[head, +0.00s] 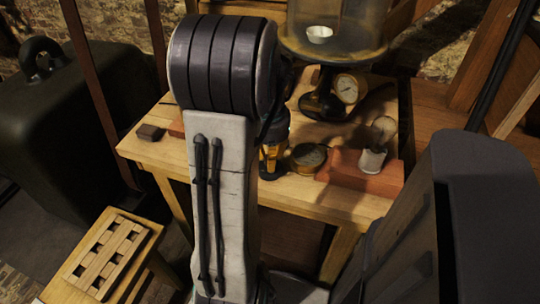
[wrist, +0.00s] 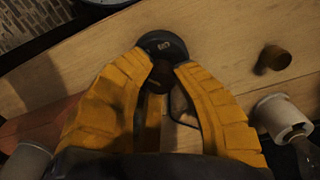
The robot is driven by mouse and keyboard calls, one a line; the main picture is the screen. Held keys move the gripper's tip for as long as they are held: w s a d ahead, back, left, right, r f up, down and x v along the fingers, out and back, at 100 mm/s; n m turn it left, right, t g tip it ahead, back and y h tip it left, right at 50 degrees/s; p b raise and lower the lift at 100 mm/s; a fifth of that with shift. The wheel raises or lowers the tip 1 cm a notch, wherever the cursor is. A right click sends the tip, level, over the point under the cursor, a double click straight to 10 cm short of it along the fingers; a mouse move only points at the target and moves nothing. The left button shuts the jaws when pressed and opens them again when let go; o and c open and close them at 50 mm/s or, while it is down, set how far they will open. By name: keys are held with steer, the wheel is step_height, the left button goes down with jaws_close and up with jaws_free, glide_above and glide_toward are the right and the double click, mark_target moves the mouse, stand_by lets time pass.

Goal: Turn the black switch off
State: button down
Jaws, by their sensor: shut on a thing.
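The black switch shows in the wrist view as a round black base (wrist: 163,43) with small pale lettering I cannot read surely. My gripper (wrist: 161,72) is shut on this knob, with the black base just beyond the tips. In the head view my gripper (head: 271,158) is low over the wooden table, partly covered by my arm. I cannot make out the switch there. The lever's exact angle is hidden by the fingers.
On the table (head: 290,194), a brass round case (head: 308,156) is close right of my gripper. A red-brown block (head: 383,181) with a white spool (head: 372,161) stands farther right. A gauge (head: 347,89) and glass jar (head: 350,20) are behind. A small dark block (head: 150,132) lies left.

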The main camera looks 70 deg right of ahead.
steer(key=shift+f+n, duration=0.1)
steer(key=shift+n, duration=0.5)
steer(key=c, duration=1)
jaws_free()
steer(key=shift+o, duration=0.2)
step_height(320, 180, up, 12)
stand_by(0.4)
